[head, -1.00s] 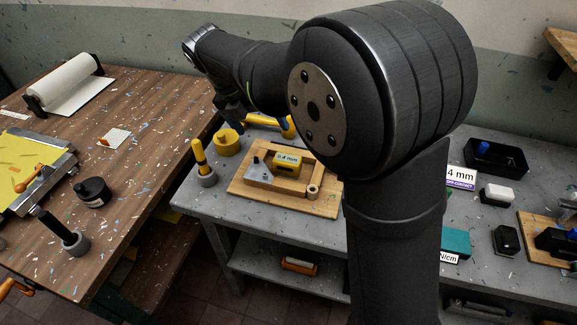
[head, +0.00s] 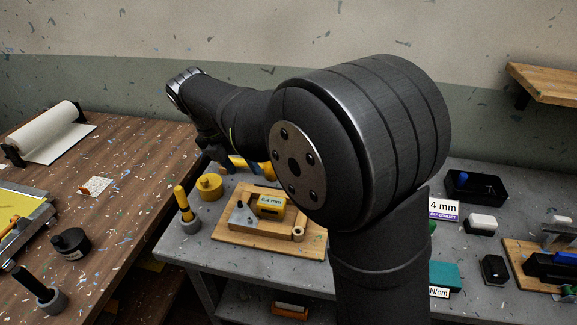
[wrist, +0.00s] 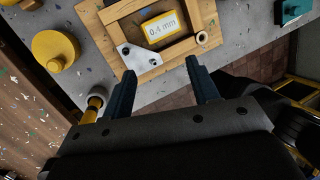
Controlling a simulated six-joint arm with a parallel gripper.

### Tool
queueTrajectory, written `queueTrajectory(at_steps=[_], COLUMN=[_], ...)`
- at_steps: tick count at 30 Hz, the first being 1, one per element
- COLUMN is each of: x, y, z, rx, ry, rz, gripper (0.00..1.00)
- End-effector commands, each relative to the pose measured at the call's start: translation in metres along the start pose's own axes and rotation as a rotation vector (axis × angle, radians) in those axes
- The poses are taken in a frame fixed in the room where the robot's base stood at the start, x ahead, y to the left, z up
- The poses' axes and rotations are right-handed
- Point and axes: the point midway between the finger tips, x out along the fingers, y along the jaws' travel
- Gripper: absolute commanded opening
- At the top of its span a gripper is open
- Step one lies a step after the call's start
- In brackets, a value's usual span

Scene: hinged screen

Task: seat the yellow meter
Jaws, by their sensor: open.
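The yellow meter (head: 271,206), labelled 0.4 mm, sits inside a light wooden frame (head: 297,222) on a wooden board (head: 265,249). In the wrist view the meter (wrist: 160,27) lies within the frame (wrist: 172,53), beyond my fingertips and apart from them. A pale triangular plate with dark holes (wrist: 137,58) covers one frame corner, and a small roll (wrist: 202,38) sits at another. My gripper (wrist: 164,83) is open and empty, its two dark fingers pointing toward the frame's near side. In the head view my arm hides part of the area behind the board.
A yellow round pot (head: 209,187) and a yellow-handled tool in a grey holder (head: 186,212) stand left of the board. A black bin (head: 485,187) and a 4 mm sign (head: 443,209) are at right.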

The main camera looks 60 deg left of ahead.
Motion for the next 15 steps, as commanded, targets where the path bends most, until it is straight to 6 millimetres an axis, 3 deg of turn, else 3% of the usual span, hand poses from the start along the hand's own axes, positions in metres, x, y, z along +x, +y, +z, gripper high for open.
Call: queueTrajectory(at_steps=[15], x=[0.066], y=[-0.029], z=[0.024], rx=[1.187], ry=[0.307], rz=[0.097], gripper=[0.55])
